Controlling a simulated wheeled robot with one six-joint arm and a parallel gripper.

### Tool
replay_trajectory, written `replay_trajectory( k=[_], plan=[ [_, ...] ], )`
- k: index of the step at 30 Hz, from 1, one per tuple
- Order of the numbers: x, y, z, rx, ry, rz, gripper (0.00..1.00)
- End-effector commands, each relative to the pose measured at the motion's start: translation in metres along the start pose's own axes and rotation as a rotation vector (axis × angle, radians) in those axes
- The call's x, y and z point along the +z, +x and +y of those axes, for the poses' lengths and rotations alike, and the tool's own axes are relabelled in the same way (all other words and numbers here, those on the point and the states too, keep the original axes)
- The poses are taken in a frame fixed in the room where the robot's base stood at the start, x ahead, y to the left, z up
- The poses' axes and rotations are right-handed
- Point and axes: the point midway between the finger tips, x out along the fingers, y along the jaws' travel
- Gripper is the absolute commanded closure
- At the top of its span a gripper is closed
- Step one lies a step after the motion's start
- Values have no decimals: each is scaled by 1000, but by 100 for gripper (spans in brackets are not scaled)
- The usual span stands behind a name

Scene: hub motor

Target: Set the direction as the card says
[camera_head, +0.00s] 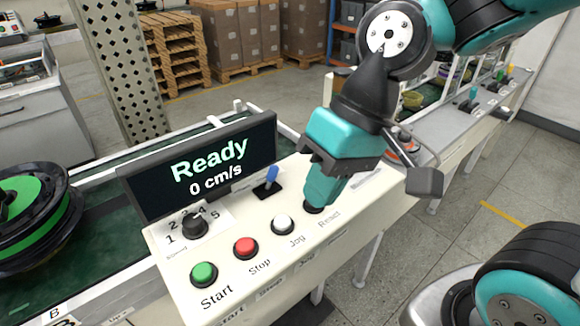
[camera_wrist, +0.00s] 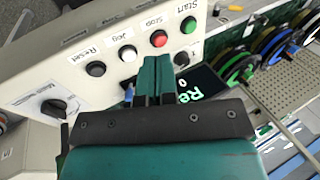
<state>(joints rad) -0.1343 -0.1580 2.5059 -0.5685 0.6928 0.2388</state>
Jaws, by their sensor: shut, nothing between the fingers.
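A small blue lever (camera_head: 268,180) stands in a black base on the cream control panel (camera_head: 255,255), beside the screen. In the wrist view the blue lever (camera_wrist: 129,94) shows partly, left of my fingers. Its setting is hard to tell, and its label is too small to read. No card with a readable direction is seen. My teal gripper (camera_head: 319,198) is shut and empty. It points down over the panel's right part, at the black Reset button (camera_head: 314,208); I cannot tell whether it touches. The wrist view shows its closed fingers (camera_wrist: 155,68).
The screen (camera_head: 210,163) reads "Ready 0 cm/s". A black rotary knob (camera_wrist: 53,107) shows in the wrist view. A conveyor carries a wheel (camera_head: 35,205) at left.

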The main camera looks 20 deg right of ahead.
Motion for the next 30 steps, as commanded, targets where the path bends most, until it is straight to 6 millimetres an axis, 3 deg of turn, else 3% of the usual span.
replay_trajectory(
  k=[3, 7, 12, 15, 21, 30],
  plan=[
    [-40, 4, 32, -108, 445, -31, 100],
    [-79, 11, 83, -273, 1007, -84, 100],
    [-105, 20, 157, -520, 1658, -206, 100],
    [-108, 24, 193, -651, 1935, -292, 100],
    [-107, 28, 230, -804, 2211, -414, 100],
    [-107, 30, 234, -822, 2247, -434, 100]
  ],
)
